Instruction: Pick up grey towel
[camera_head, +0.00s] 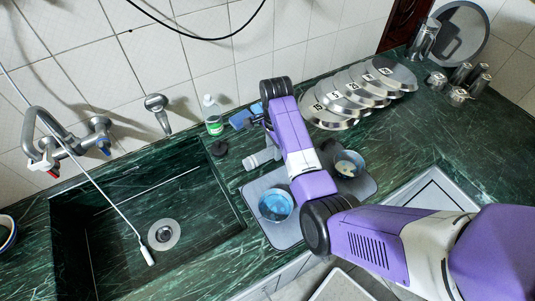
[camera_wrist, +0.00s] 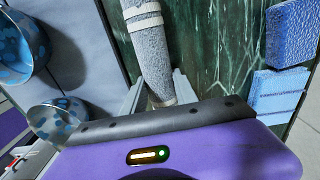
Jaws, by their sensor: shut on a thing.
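The grey towel (camera_wrist: 150,50) is a rolled, fuzzy cylinder with white bands. In the wrist view it runs up from between the fingers of my gripper (camera_wrist: 158,98), which are shut on its near end. In the head view a pale end of the towel (camera_head: 262,158) shows left of my arm, by the grey mat's upper edge. My arm hides the rest of the towel and the gripper there. I cannot tell whether the towel is lifted off the counter.
A grey mat (camera_head: 284,238) holds a blue bowl (camera_head: 275,206) and another bowl (camera_head: 349,164). Blue sponges (camera_wrist: 290,32) lie to the towel's right in the wrist view. A bottle (camera_head: 213,122), metal lids (camera_head: 325,112) and the sink (camera_head: 110,235) surround the area.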

